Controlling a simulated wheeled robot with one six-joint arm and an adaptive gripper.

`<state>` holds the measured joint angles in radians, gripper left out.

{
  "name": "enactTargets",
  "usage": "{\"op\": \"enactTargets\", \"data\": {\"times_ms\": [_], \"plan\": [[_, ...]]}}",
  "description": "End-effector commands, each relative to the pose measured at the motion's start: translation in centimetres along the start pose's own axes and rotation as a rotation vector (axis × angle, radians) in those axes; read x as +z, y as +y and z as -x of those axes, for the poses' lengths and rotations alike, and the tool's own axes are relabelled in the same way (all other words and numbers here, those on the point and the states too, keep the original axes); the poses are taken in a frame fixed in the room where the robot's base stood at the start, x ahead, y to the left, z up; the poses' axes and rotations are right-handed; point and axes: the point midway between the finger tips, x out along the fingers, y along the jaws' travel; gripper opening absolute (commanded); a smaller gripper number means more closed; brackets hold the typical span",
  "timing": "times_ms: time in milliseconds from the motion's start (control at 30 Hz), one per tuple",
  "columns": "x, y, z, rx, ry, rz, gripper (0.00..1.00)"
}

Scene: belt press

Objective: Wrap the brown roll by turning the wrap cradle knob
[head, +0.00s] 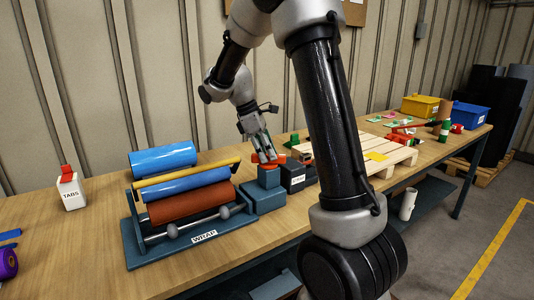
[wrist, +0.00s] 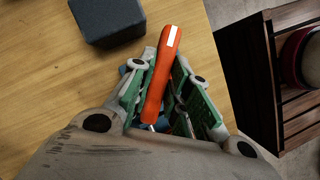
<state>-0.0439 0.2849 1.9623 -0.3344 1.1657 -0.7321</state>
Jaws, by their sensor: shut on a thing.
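The wrap cradle (head: 128,235) is a dark blue frame labelled WRAP on the bench at the left. The brown roll (head: 190,204) lies in it, below a blue film roll (head: 186,184) and a yellow bar (head: 187,178). The orange knob (head: 268,159) sits on a blue block at the cradle's right end. My gripper (head: 262,155) points down at it, shut on the knob. In the wrist view, the knob is an orange bar with a white mark (wrist: 158,78) between the green-padded fingers (wrist: 160,72). The fingers partly hide the block under it.
A dark box (head: 296,176) stands just right of the knob block, also in the wrist view (wrist: 108,20). A wooden pallet (head: 385,158) is farther right. A blue roll (head: 163,158) lies behind the cradle and a TABS bottle (head: 71,190) stands left.

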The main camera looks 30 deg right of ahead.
Motion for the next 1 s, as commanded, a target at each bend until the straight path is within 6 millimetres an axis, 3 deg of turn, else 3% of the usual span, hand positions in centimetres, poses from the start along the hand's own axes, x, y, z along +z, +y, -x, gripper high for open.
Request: {"op": "enactTargets", "data": {"times_ms": [1000], "plan": [[0.24,0.49,-0.02,-0.350,0.001,-0.846,0.00]]}}
